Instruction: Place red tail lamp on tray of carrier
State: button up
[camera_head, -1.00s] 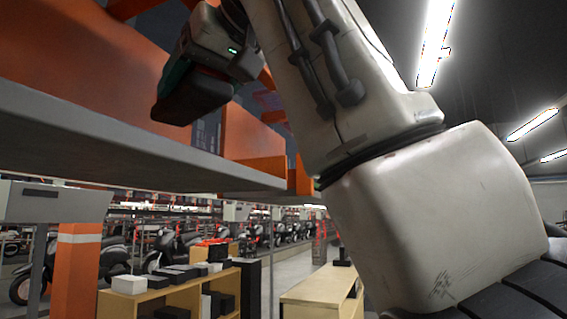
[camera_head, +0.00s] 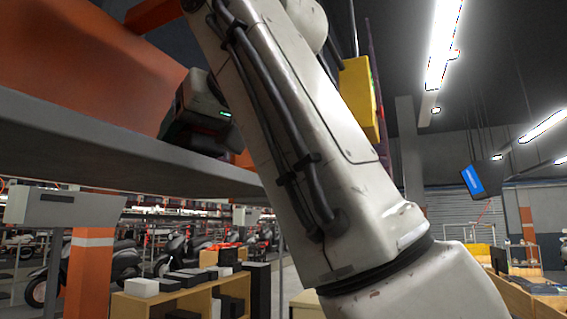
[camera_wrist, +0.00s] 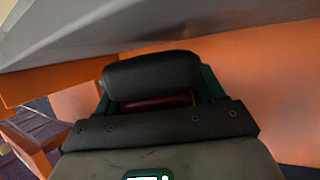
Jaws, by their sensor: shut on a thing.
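My gripper (camera_head: 186,130) is at the grey slab's edge in the head view, in front of a large orange panel (camera_head: 85,60). In the wrist view my gripper (camera_wrist: 155,100) is shut on a dark red piece, the red tail lamp (camera_wrist: 158,103). Only a narrow strip of the lamp shows between the dark jaws. The lamp cannot be made out in the head view. A grey slab (camera_head: 100,140) runs across the left of the head view, and a grey slab also crosses the top of the wrist view (camera_wrist: 200,28). I cannot tell whether it is the carrier's tray.
Orange surfaces (camera_wrist: 270,80) stand close to my gripper in the wrist view. Below the slab are a wooden shelf (camera_head: 150,303) with boxes and an orange post (camera_head: 90,270). A yellow box (camera_head: 358,98) shows behind my arm.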

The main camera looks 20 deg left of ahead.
jog(key=shift+s+f, duration=0.15)
jog(key=shift+f, duration=0.35)
jog(key=shift+w+a+f, duration=0.25)
jog(key=shift+w+a, duration=0.05)
jog(key=shift+a, duration=0.05)
jog(key=shift+s+d, duration=0.15)
jog(key=shift+d, duration=0.05)
jog(key=o, duration=1.2)
jog(key=b+v, duration=0.4)
jog(key=v, duration=0.8)
